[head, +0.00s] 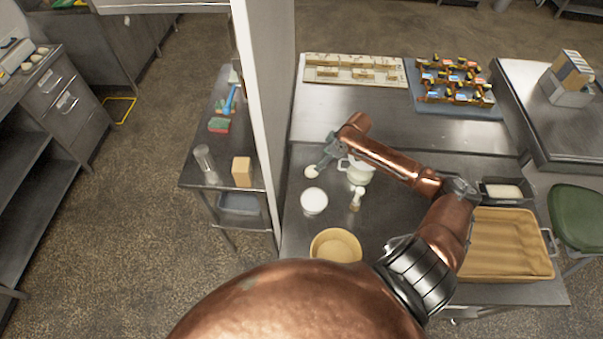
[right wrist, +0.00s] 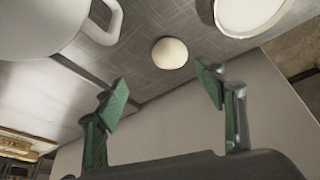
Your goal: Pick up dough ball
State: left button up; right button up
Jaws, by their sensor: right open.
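A small round cream dough ball (head: 312,171) lies on the steel table (head: 290,215), near its left edge. It also shows in the right wrist view (right wrist: 169,53), ahead of my fingers and between their lines. My right gripper (head: 324,160) is at the ball's upper right in the head view. In the right wrist view my right gripper (right wrist: 165,95) has its two green-padded fingers spread apart with nothing between them. The ball is apart from both fingers in that view. My left gripper is not in view.
A white pitcher (head: 357,171) stands right of the ball, a white bowl (head: 314,201) below it. A small white bottle (head: 356,199), a tan bowl (head: 336,246) and a wooden-coloured tray (head: 506,246) are nearer. A white post (head: 250,110) rises left of the table.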

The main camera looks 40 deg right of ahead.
aim_at(312, 171)
jog(key=shift+w+a+f, duration=0.15)
jog(key=shift+a+f, duration=0.8)
jog(key=shift+f, duration=0.25)
jog(key=x, duration=0.5)
jog(key=shift+f+p, duration=0.35)
jog(key=shift+p, duration=0.05)
jog(key=shift+c, duration=0.2)
jog(key=c, duration=1.3)
